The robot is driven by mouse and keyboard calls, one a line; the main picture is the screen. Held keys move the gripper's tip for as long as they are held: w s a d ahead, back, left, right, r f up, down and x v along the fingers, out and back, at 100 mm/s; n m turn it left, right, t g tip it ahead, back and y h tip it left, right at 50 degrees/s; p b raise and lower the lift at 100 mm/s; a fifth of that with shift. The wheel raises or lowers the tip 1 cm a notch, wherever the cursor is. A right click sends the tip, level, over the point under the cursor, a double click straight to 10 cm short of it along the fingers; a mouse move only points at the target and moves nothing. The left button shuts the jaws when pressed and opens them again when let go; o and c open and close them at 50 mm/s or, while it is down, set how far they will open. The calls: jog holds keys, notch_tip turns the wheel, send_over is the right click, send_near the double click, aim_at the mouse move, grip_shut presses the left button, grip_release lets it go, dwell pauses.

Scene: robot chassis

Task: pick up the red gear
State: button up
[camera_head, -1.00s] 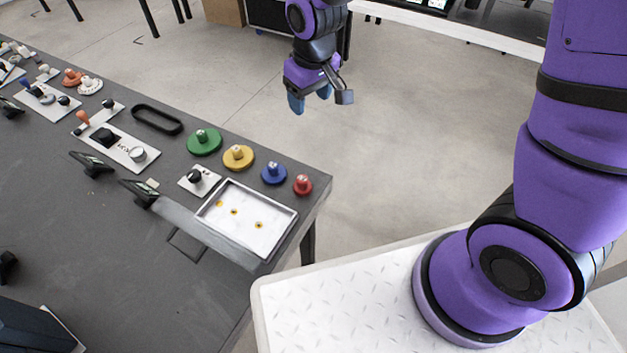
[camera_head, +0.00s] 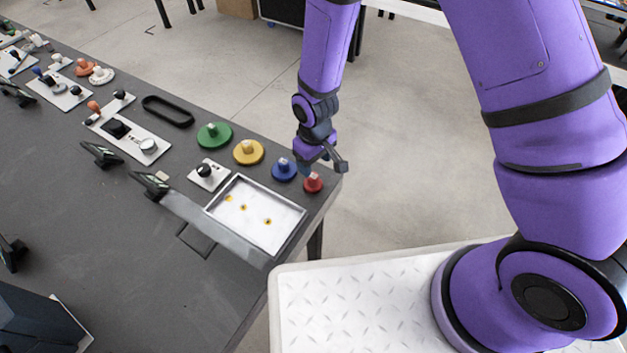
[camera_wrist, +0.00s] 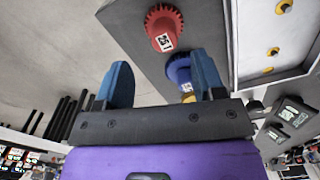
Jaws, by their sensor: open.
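The red gear (camera_head: 313,183) lies at the table's right corner in the head view, the last in a row of gears. In the wrist view the red gear (camera_wrist: 163,27) shows its toothed rim and a pale label, ahead of the fingers and near the table edge. My gripper (camera_head: 308,170) is over the blue and red gears in the head view. In the wrist view its blue fingers (camera_wrist: 162,82) are spread apart with nothing between them. How high the fingertips are above the red gear is hard to tell.
The blue gear (camera_head: 284,169) sits close beside the red one, then the yellow gear (camera_head: 248,152) and green gear (camera_head: 214,136). A white tray (camera_head: 240,247) with small yellow pieces stands in front. Open floor lies right of the table edge.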

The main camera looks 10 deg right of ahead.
aim_at(313, 175)
jog(key=shift+s+a+f, duration=0.1)
jog(key=shift+a+f, duration=0.05)
jog(key=shift+f, duration=1.4)
jog(key=shift+a+f, duration=0.1)
jog(key=shift+f, duration=1.45)
jog(key=c, duration=1)
jog(key=shift+r, duration=0.15)
